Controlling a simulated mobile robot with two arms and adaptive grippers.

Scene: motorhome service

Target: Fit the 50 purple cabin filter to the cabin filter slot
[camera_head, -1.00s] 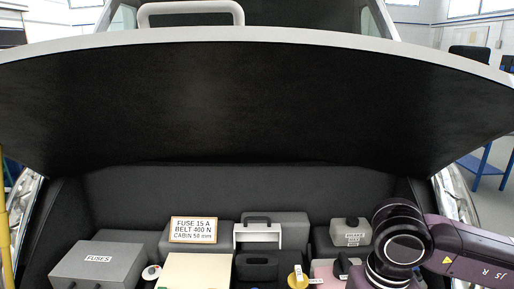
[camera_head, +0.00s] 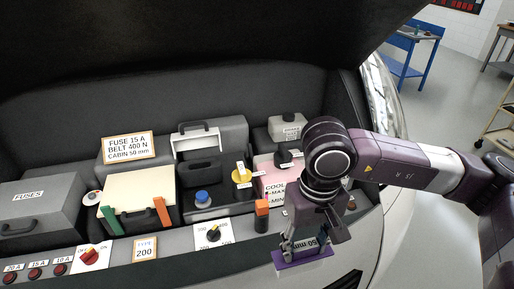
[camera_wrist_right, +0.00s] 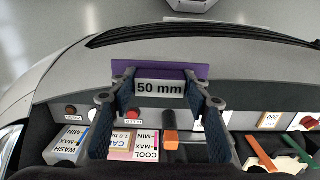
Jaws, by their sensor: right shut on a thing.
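The purple cabin filter (camera_head: 303,261) is held in my right gripper (camera_head: 306,243), over the front edge of the engine bay. Its white label reads 50 mm in the right wrist view, where the purple plate (camera_wrist_right: 196,72) lies across both fingers of the gripper (camera_wrist_right: 160,90). A grey box with a white-framed front (camera_head: 197,143) and a dark handle stands at the back middle, left of and beyond the gripper. It may be the cabin filter slot, but I cannot read a label on it. My left gripper is out of view.
A sign (camera_head: 129,147) reads FUSE 15 A, BELT 400 N, CABIN 50 mm. The FUSES box (camera_head: 35,205) is at left. A pink coolant tank (camera_head: 270,172) and an orange-topped post (camera_head: 262,208) stand near my right gripper. The raised hood hangs above.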

